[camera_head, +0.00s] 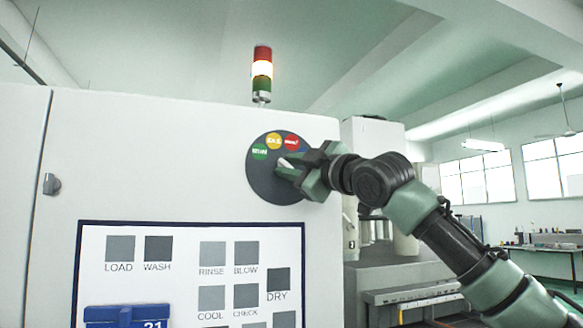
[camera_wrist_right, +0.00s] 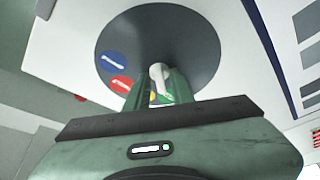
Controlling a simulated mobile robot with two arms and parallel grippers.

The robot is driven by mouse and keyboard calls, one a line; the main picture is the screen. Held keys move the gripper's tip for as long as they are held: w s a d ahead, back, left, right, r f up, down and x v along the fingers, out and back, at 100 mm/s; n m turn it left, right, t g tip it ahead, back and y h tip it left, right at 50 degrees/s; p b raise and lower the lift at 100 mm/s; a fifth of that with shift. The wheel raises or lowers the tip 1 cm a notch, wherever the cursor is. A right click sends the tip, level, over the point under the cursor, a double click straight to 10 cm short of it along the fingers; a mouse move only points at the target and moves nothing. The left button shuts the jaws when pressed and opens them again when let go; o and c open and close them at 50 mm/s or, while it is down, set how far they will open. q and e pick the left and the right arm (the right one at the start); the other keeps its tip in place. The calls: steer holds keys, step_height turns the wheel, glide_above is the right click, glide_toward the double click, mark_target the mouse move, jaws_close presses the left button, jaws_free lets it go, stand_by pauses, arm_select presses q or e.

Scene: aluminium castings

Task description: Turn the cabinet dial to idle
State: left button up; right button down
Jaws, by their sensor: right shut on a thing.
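The cabinet dial (camera_head: 262,185) is a dark grey disc on the upper right of the white cabinet front. Green, yellow and red label spots show along its top edge in the head view; their words are too small to read surely. In the right wrist view the dial (camera_wrist_right: 200,40) also shows a blue spot and a red spot. My right gripper (camera_head: 292,167) is at the dial's right side, shut on the pale dial knob (camera_head: 284,162). The knob (camera_wrist_right: 158,75) shows between the fingers in the wrist view. Part of the dial is hidden behind the gripper. My left gripper is not in view.
The white cabinet (camera_head: 150,150) fills the left side. A panel (camera_head: 190,228) with labelled grey squares and a blue holder (camera_head: 127,315) is below the dial. A signal tower (camera_head: 262,70) stands on top, its middle section lit. A table (camera_head: 550,250) is far right.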

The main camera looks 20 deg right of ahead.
steer(key=m+b, duration=0.1)
steer(key=m, duration=0.1)
steer(key=m+t+h+b, duration=0.1)
steer(key=m+b, duration=0.1)
steer(key=shift+a+f+m+t, duration=0.1)
steer(key=shift+m+t, duration=0.2)
steer(key=shift+m, duration=0.1)
steer(key=shift+s+m+t+h+b, duration=0.1)
steer(key=shift+m+t+h+b, duration=0.3)
steer(key=shift+m+h+b, duration=0.6)
steer(key=shift+r+m, duration=0.25)
steer(key=shift+m, duration=0.65)
steer(key=shift+r, duration=0.1)
steer(key=c, duration=1.5)
jaws_free()
steer(key=shift+f, duration=0.2)
